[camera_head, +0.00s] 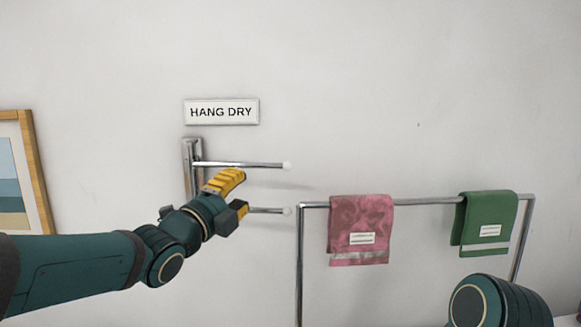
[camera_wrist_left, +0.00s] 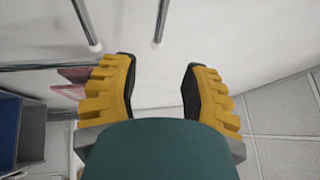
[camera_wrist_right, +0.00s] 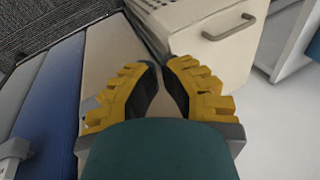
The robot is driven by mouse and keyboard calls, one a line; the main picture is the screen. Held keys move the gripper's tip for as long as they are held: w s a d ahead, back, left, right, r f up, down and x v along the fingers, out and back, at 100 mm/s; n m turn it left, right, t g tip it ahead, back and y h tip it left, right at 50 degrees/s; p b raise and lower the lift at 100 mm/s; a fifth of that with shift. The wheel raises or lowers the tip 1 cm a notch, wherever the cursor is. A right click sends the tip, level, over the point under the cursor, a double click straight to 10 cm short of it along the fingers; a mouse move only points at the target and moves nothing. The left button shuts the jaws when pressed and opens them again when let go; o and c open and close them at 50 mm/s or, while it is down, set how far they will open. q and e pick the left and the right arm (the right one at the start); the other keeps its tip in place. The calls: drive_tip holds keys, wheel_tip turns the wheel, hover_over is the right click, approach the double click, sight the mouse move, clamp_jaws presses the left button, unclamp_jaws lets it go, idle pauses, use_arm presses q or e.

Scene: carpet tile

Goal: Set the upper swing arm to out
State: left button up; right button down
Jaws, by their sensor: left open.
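A chrome wall bracket (camera_head: 190,166) carries two thin bars with white tips. The upper swing arm (camera_head: 240,164) points right along the wall, and the lower arm (camera_head: 268,210) points the same way. My left gripper (camera_head: 240,193) is open and empty, its yellow fingers between the two bars' heights and hiding part of the lower one. In the left wrist view, the upper arm (camera_wrist_left: 161,20) and lower arm (camera_wrist_left: 86,22) end beyond the fingertips. My right gripper (camera_wrist_right: 161,68) is narrowly open and empty, away from the bars.
A sign (camera_head: 221,111) reading HANG DRY is above the bracket. A towel rail (camera_head: 425,201) with a pink towel (camera_head: 360,230) and a green towel (camera_head: 487,220) stands at the right. A framed picture (camera_head: 40,172) hangs at the left. A cabinet (camera_wrist_right: 210,45) is near my right gripper.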

sight(270, 167)
use_arm(q)
drive_tip(key=p+x, duration=0.2)
drive_tip(key=x, duration=1.1)
drive_tip(key=shift+w+d, duration=0.1)
drive_tip(key=shift+w, duration=0.2)
clamp_jaws()
